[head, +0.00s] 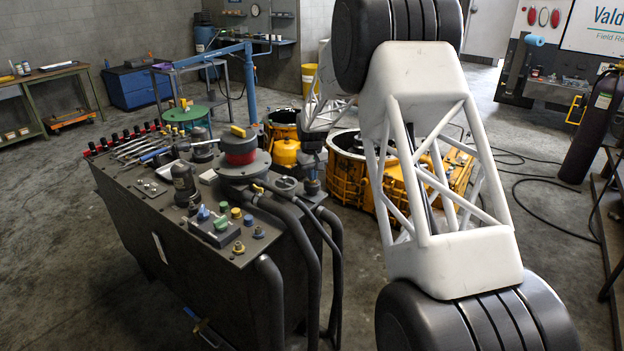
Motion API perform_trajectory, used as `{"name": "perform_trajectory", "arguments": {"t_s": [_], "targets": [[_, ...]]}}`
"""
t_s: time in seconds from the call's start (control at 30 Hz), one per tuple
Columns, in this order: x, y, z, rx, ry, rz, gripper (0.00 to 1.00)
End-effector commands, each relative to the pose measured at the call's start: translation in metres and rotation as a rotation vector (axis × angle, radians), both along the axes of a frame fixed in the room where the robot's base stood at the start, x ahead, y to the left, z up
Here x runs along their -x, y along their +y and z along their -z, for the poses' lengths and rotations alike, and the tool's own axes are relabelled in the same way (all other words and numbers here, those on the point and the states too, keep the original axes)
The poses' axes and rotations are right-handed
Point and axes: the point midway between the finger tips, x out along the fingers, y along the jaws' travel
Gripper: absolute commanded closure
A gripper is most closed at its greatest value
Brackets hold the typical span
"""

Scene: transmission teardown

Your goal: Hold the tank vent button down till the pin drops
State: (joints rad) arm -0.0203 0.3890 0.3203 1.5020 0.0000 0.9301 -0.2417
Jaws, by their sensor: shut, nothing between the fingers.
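The dark grey tank (200,262) stands at the left centre with many fittings on its top. A control block near its front edge carries a green button (222,223), and several small blue and yellow caps stand around it. I cannot tell which one is the vent button, and I cannot make out the pin. My gripper (311,172) is small and dark here, at the end of my white arm. It points down over the right end of the tank top, shut and empty, close above a dark fitting (312,187). I cannot tell whether it touches the fitting.
A red and grey round cap (239,148) with a yellow handle rises beside the gripper. Thick black hoses (305,262) run down the tank's right side. Yellow housings (350,170) stand behind. Wrenches (135,147) lie on the tank's far left.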

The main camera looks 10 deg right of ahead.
Motion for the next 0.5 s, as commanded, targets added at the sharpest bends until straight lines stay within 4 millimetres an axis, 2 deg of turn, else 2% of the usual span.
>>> {"name": "perform_trajectory", "arguments": {"t_s": [0.27, 0.5], "targets": [[0.000, 0.000, -0.001, 0.000, 0.001, 0.000, 1.00], [0.000, 0.000, -0.014, 0.000, 0.001, 0.000, 1.00]]}}
